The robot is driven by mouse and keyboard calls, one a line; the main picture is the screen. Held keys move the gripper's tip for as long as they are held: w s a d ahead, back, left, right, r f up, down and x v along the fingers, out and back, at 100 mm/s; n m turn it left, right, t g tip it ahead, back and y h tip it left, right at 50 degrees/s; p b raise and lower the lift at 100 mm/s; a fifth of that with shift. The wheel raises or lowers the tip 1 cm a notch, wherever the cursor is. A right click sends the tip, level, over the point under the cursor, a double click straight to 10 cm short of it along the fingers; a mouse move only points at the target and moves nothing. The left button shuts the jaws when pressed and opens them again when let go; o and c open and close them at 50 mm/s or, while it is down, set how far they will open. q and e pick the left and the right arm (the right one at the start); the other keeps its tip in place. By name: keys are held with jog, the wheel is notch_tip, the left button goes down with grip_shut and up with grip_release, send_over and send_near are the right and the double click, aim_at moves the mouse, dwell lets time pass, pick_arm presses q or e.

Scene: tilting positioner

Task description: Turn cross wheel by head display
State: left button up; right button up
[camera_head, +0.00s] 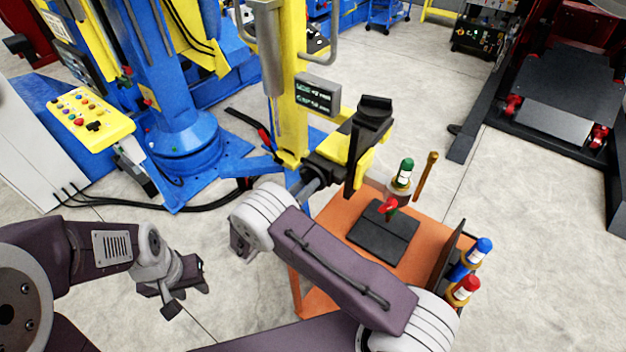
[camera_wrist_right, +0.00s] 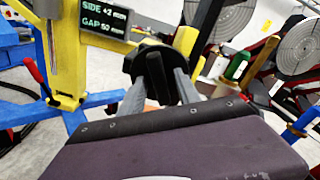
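The head display (camera_head: 317,95) is a dark screen on the yellow column. In the right wrist view the display (camera_wrist_right: 105,18) reads SIDE +2 mm and GAP 50 mm. A black lobed wheel (camera_wrist_right: 148,58), which looks like the cross wheel, sits below and right of it. My right gripper (camera_wrist_right: 165,85) has its grey fingers on either side of part of this wheel. Whether they press on it I cannot tell. In the head view my right arm largely hides the wheel and this gripper (camera_head: 309,187). My left gripper (camera_head: 186,286) is open and empty above the floor.
An orange table (camera_head: 330,222) with a black plate (camera_head: 384,236) stands beside my right arm. A yellow button panel (camera_head: 90,118) is at left.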

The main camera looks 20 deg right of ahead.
jog(key=shift+s+a+r, duration=0.1)
jog(key=shift+a+r, duration=0.1)
jog(key=shift+a, duration=0.1)
jog(key=shift+c, duration=1.2)
jog(key=c, duration=0.6)
jog(key=shift+f, duration=0.1)
grip_shut()
jog(key=shift+m+b, duration=0.6)
jog(key=shift+m, duration=0.3)
jog(key=o, duration=0.7)
grip_release()
pick_arm(q)
jog(key=shift+a+f, duration=0.1)
jog(key=shift+f, duration=0.55)
pick_arm(e)
jog(key=shift+o, duration=0.7)
jog(key=shift+d+f, duration=0.1)
jog(key=shift+d, duration=0.15)
